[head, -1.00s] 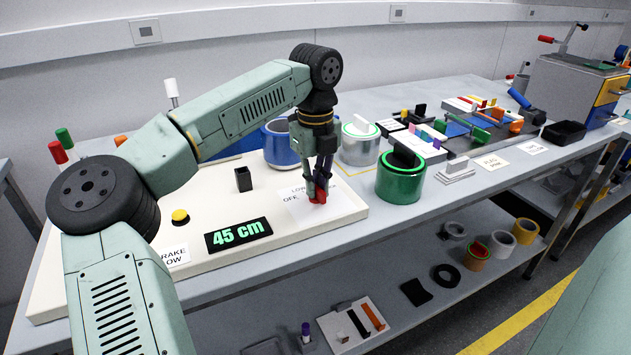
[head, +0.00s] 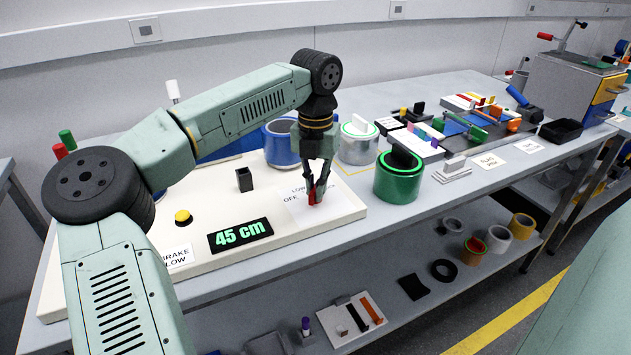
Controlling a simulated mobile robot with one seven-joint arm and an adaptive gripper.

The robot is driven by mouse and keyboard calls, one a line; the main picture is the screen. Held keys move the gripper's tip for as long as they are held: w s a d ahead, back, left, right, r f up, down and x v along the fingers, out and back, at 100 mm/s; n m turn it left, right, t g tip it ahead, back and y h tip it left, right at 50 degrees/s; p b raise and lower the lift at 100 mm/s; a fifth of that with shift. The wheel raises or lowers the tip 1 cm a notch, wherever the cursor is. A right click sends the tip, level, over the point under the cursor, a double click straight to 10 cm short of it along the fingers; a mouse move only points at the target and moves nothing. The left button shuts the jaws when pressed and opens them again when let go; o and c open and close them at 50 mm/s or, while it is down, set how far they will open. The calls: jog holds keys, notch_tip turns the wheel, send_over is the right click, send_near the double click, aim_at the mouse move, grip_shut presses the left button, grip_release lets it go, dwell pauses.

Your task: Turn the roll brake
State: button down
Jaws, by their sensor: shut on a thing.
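A black display (head: 240,235) left of the knob reads "45 cm". A label (head: 178,256) with the word "BRAKE" lies at the board's front left, partly behind my arm.
A yellow button (head: 183,217) and a black square holder (head: 244,180) stand on the board. A blue roll (head: 280,146), a silver roll (head: 358,145) and a green roll (head: 398,182) stand close behind and right of my gripper. The lower shelf (head: 400,320) holds tape rolls.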

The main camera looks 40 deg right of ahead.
jog(key=shift+m, duration=1.4)
jog(key=c, duration=1.7)
grip_release()
jog(key=shift+r, duration=0.1)
notch_tip(320, 180, up, 12)
